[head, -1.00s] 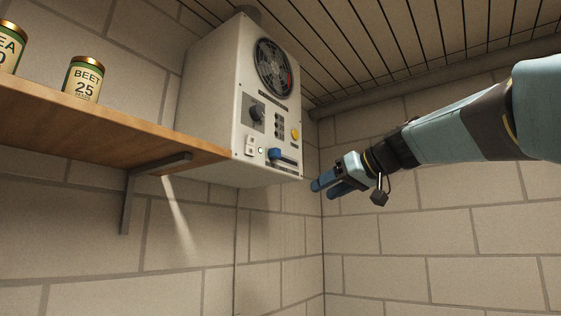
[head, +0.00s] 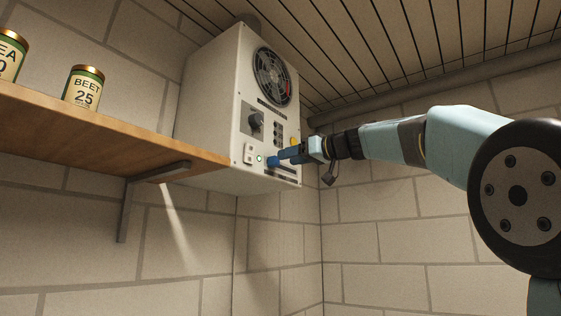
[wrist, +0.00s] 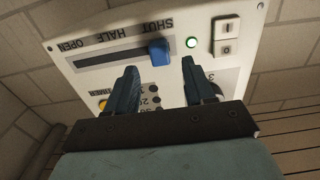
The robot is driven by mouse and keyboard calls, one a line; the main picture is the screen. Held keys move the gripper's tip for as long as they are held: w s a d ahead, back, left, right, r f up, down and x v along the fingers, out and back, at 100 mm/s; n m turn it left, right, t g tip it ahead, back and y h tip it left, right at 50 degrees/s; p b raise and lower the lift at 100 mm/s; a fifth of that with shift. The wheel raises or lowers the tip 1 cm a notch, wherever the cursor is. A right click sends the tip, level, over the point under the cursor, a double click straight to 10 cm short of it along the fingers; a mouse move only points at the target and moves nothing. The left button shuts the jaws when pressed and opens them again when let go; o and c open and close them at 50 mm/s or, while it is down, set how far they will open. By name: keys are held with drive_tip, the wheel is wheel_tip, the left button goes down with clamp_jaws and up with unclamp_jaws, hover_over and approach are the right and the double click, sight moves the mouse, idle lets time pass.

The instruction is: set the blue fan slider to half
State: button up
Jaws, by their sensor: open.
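The blue fan slider (wrist: 159,54) is a blue knob at the SHUT end of a dark slot (wrist: 105,60) on the white control box (head: 212,110). The labels OPEN, HALF and SHUT run along the slot, upside down in the wrist view. The slider also shows in the head view (head: 271,161), partly behind my fingers. My gripper (wrist: 158,66) is open and empty, its dark blue fingertips on either side of the slider with gaps visible on both sides. In the head view my gripper (head: 283,157) is at the box front. I cannot tell how deep the fingers reach around the knob.
A green light (wrist: 192,42) and a rocker switch (wrist: 226,33) sit beside the slider. A dark rotary knob (head: 255,121) and a red-marked fan (head: 272,77) are higher on the box. A wooden shelf (head: 130,135) with tins, including BEET (head: 84,88), is at left.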

sight(274, 161)
drive_tip(key=shift+x, duration=2.55)
clamp_jaws()
